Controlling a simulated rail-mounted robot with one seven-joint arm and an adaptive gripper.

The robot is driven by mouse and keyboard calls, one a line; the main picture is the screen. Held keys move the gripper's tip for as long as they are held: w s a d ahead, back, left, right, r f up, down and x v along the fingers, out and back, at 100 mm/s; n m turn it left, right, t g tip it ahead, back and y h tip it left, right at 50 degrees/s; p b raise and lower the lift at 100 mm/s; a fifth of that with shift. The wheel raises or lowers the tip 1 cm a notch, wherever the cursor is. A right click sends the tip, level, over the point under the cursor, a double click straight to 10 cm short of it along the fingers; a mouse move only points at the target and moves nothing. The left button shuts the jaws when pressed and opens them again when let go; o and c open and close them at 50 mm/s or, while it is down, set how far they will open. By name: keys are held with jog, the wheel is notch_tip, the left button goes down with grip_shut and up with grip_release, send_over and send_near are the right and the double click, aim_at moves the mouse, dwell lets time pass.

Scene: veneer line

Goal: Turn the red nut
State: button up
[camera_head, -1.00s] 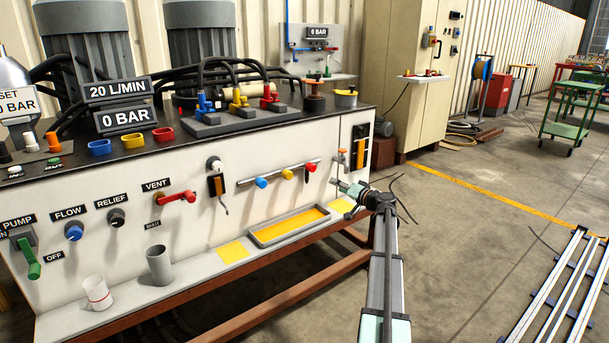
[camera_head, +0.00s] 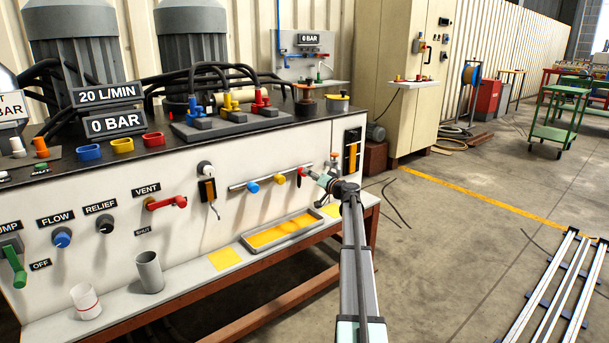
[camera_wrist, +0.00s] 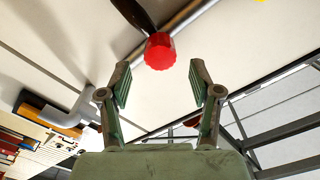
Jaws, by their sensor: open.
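The red nut (camera_head: 304,171) is at the right end of a grey pipe (camera_head: 238,186) on the front of the white bench panel. In the wrist view the red nut (camera_wrist: 160,51) shows as a faceted red knob, with a dark bar behind it. My gripper (camera_head: 314,177) is close to the red nut, at its right. In the wrist view my gripper (camera_wrist: 161,82) is open, with one finger on each side. The nut is centred between them, just beyond the fingertips, with a gap on both sides.
A blue nut (camera_head: 252,188) and a yellow nut (camera_head: 279,179) sit further left on the same pipe. Below is a grey tray (camera_head: 247,250) with a yellow bottom.

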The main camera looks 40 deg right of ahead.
jog(key=w, duration=0.5)
jog(key=c, duration=1.2)
